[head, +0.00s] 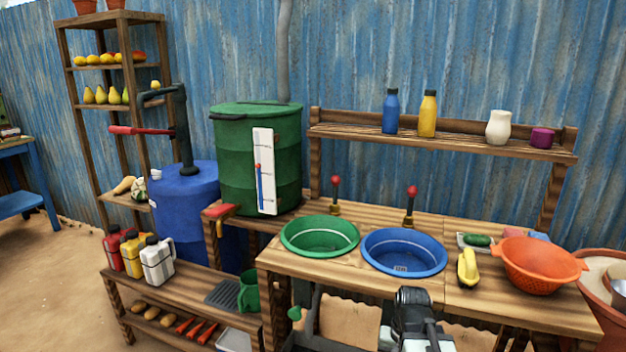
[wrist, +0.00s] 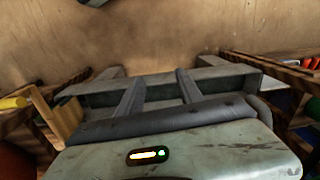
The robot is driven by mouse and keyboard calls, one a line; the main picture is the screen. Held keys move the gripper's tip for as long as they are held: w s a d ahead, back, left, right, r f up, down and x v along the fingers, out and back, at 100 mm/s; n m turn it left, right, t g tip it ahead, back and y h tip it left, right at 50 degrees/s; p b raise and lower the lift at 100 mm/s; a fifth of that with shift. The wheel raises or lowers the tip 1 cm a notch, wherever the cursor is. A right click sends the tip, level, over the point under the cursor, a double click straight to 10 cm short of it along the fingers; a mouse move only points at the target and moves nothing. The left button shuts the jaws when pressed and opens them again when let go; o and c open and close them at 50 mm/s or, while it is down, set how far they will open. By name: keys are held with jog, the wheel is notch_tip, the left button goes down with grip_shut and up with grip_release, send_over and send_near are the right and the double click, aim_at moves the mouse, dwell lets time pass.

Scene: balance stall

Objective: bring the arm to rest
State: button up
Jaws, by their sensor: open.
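My arm's dark end with my gripper (head: 414,325) shows at the bottom of the head view, in front of the wooden counter (head: 480,302) and below the blue basin (head: 404,252). The gripper is open, and I see nothing held in it. Its fingertips are hard to make out, and the picture's lower edge cuts off part of the arm. The wrist view looks over a worn grey panel with small lit lights and a dark padded bar, with sandy ground beyond.
A green basin (head: 319,236), a yellow object (head: 467,268) and an orange colander (head: 540,262) are on the counter. A low bench (head: 190,282) with canisters stands left, before a blue barrel (head: 185,205). Open sandy ground (head: 50,280) lies at far left.

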jog(key=a+n, duration=0.3)
jog(key=a, duration=0.4)
notch_tip(320, 180, up, 24)
jog(key=d+p, duration=0.1)
jog(key=p, duration=2.3)
jog(key=shift+s+r+h, duration=0.15)
jog(key=shift+r+h, duration=0.1)
jog(key=shift+h, duration=0.05)
jog(key=shift+f, duration=0.1)
jog(key=shift+c, duration=0.7)
